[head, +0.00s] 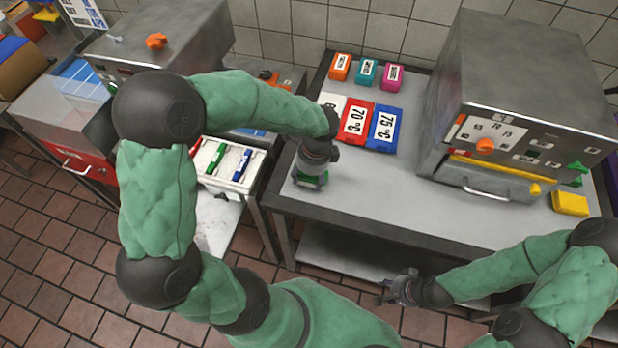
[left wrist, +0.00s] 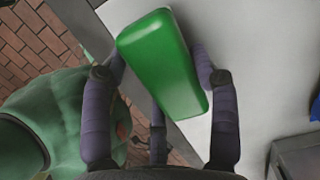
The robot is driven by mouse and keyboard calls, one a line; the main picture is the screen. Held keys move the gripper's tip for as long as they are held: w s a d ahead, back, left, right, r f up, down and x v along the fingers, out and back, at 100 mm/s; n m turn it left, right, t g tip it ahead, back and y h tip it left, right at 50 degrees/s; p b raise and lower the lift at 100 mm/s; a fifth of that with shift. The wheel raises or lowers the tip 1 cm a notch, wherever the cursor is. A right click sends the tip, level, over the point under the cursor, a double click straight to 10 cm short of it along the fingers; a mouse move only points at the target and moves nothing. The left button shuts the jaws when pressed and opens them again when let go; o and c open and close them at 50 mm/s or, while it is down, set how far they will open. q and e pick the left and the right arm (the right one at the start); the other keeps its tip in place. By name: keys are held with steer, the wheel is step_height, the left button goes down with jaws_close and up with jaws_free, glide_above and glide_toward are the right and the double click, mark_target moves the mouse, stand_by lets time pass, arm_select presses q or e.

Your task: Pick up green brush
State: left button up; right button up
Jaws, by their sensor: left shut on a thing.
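The green brush (left wrist: 165,65) is a smooth, rounded green block. In the left wrist view it lies between the purple-grey fingers of my left gripper (left wrist: 160,85), which is shut on it. In the head view my left gripper (head: 310,176) is at the left front of the grey table, and a small part of the green brush (head: 311,182) shows under it. I cannot tell whether the brush touches the table. My right gripper (head: 393,287) is in front of the table edge, looks open and holds nothing that I can see.
Red (head: 355,121) and blue (head: 384,128) labelled blocks lie behind my left gripper. Orange, teal and pink blocks stand farther back. A metal machine (head: 520,75) fills the table's right, with a yellow block (head: 570,203) beside it. A white tray (head: 240,186) with coloured markers is left. The table's front middle is clear.

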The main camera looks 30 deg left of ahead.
arm_select(q)
steer(key=s+a+r+p, duration=0.2)
steer(key=s+r+p, duration=0.2)
steer(key=s+r, duration=0.7)
steer(key=shift+s+a, duration=0.15)
steer(key=shift+s, duration=1.3)
steer(key=shift+r, duration=0.1)
steer(key=o, duration=0.6)
steer(key=c, duration=0.4)
steer(key=shift+w, duration=0.15)
steer(key=shift+c, duration=0.3)
